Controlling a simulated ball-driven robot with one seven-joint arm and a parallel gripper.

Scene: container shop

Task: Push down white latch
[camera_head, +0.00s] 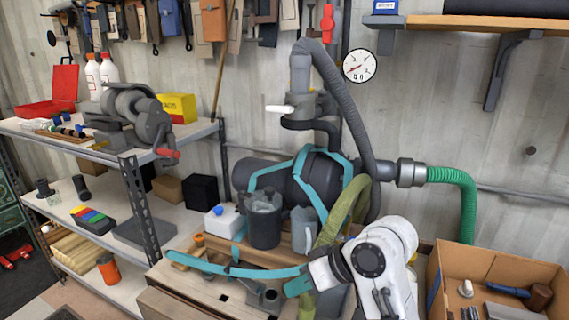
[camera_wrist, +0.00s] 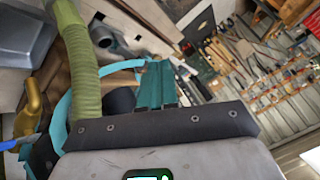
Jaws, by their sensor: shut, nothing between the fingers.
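The white latch (camera_head: 280,109) is a short white lever sticking out to the left from a grey valve fitting (camera_head: 305,104) on the vertical pipe against the back wall. It lies roughly level. My gripper (camera_head: 298,286) is low in the head view, well below the latch and apart from it. Its teal fingers (camera_wrist: 155,84) are shut together and empty in the wrist view. The latch does not show in the wrist view.
A dark tank (camera_head: 300,180) with teal straps stands below the valve. A grey hose (camera_head: 350,95) arches beside the pipe. A green hose (camera_wrist: 80,70) runs close by my gripper. A metal shelf (camera_head: 130,150) stands left, a cardboard box (camera_head: 480,258) right.

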